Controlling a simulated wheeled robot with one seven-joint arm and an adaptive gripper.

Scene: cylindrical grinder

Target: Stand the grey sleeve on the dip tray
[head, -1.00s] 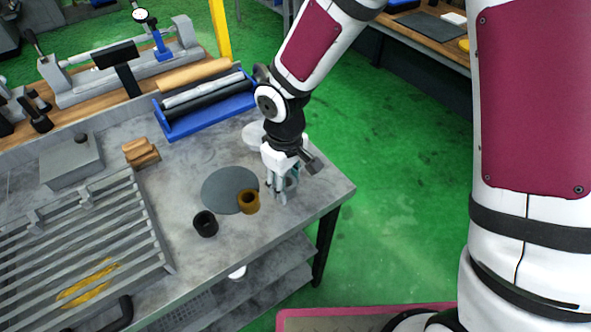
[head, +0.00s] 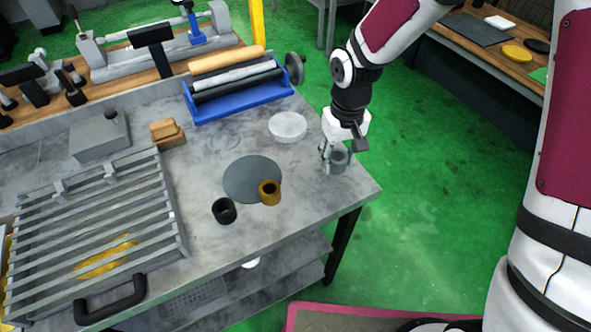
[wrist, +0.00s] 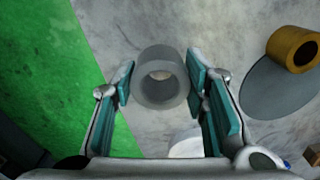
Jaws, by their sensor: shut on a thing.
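The grey sleeve (head: 338,163) is a short open tube near the right corner of the metal bench. My gripper (head: 336,156) is shut on it, one finger on each side. In the wrist view the sleeve (wrist: 158,98) sits upright between the teal finger pads of my gripper (wrist: 162,85), with its bore facing the camera. I cannot tell whether its base touches the bench. Which thing is the dip tray is not certain; a slatted grey tray (head: 172,222) with a black handle and yellow patch lies on the left of the bench.
A dark grey disc (head: 245,172) lies mid-bench, with a brown ring (head: 269,194) at its edge and a black ring (head: 224,211) beside it. A white disc (head: 288,126) lies behind. A blue rack (head: 215,113) holds rollers. Wooden blocks (head: 168,135) stand left.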

